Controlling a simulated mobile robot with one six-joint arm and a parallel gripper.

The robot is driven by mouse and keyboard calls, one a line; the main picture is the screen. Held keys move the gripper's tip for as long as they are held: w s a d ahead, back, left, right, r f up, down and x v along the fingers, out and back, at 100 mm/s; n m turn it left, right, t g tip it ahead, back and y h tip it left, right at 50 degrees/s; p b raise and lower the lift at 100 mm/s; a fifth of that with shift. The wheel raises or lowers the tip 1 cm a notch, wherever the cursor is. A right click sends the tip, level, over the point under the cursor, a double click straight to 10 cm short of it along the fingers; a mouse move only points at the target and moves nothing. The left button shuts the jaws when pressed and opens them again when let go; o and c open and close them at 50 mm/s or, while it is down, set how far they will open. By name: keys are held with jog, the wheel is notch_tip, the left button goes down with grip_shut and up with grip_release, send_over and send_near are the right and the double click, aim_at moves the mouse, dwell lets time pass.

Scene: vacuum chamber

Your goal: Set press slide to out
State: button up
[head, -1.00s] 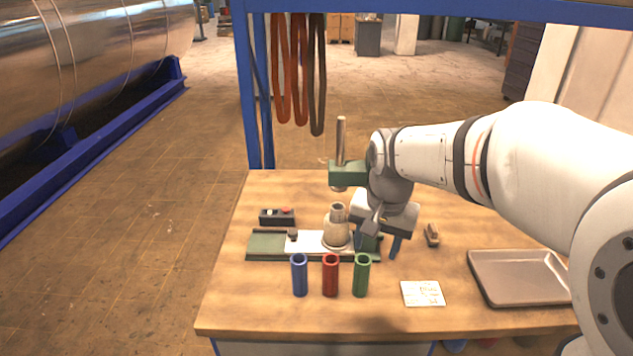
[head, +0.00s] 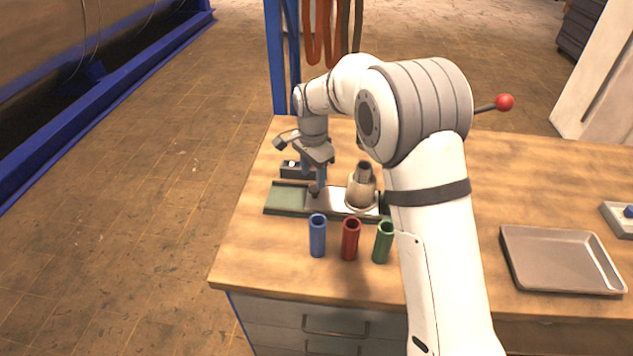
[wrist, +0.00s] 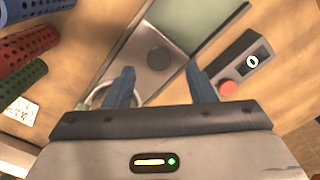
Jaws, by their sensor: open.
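The press slide (head: 334,200) is a silver plate on a green base (head: 285,198), with bare green base to its left. A dark knob (wrist: 158,58) stands on the slide's left end, and a metal fitting with an upright tube (head: 362,185) sits on its right part. My gripper (head: 316,184) is over the slide's left end, pointing down. In the wrist view my gripper (wrist: 160,68) is open, one finger to each side of the knob. I cannot tell how far the fingertips are above the slide. The press column is mostly hidden behind my arm.
A dark button box (wrist: 238,66) with a red button lies close to one finger. Blue (head: 317,236), red (head: 350,239) and green (head: 383,242) tubes stand in front of the slide. A tray (head: 560,260) is at right. A red-ball lever (head: 505,102) sticks out behind my arm.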

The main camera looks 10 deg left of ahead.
aim_at(315, 188)
jog(key=shift+d+f, duration=0.15)
jog(key=shift+f, duration=1.95)
jog(key=shift+c, duration=0.4)
grip_shut()
